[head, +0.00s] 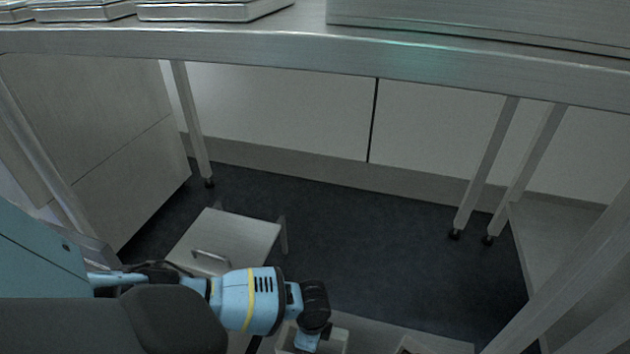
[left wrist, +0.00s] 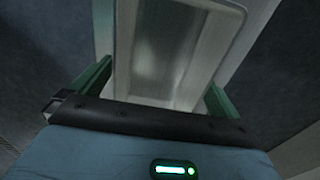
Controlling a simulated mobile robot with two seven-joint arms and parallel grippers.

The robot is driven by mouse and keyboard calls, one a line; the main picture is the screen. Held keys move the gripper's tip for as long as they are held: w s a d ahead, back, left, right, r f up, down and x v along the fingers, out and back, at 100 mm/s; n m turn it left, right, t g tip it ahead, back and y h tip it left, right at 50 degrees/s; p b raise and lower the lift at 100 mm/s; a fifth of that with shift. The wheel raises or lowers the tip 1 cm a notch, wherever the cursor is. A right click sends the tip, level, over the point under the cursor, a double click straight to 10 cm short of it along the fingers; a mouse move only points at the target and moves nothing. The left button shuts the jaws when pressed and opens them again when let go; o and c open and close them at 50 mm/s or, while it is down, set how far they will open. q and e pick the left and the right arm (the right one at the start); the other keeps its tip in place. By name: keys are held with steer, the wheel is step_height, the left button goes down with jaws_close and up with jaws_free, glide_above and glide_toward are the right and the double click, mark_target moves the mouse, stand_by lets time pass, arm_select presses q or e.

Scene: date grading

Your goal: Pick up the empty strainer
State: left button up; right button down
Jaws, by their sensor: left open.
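I cannot pick out a strainer for certain in either view. In the left wrist view a pale, rectangular open container (left wrist: 124,45) with raised walls lies ahead of my left gripper (left wrist: 160,76). Its inside looks empty, and no mesh or holes can be made out. The gripper's two green fingers are spread apart, with the container showing between them; I cannot tell whether they touch it. In the head view my left arm reaches in low from the left, and its wrist is over a pale bin (head: 338,342) at the bottom edge. My right gripper is not in view.
A metal table (head: 300,50) crosses the top, with flat metal trays (head: 212,10) and a large metal box (head: 480,20) on it. A low stool-like box with a handle (head: 228,235) stands behind my left arm. The dark floor (head: 370,230) is clear in the middle.

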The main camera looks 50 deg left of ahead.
arm_select(q)
steer(key=shift+f, duration=0.15)
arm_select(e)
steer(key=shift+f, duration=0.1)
arm_select(q)
steer(key=c, duration=0.8)
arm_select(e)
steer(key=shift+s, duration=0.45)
arm_select(q)
steer(key=shift+r+p, duration=0.4)
steer(key=shift+r, duration=0.15)
steer(key=s+d+r+p, duration=0.1)
steer(key=s+d+p, duration=0.1)
steer(key=s, duration=0.2)
steer(key=s+d+r+p, duration=0.1)
steer(key=s+d+p, duration=0.2)
steer(key=s, duration=0.2)
steer(key=s+d+r+p, duration=0.2)
steer(key=s+d, duration=0.1)
steer(key=s, duration=0.1)
steer(key=shift+s+d+p, duration=0.2)
steer(key=shift+s+p, duration=0.1)
steer(key=shift+p, duration=0.05)
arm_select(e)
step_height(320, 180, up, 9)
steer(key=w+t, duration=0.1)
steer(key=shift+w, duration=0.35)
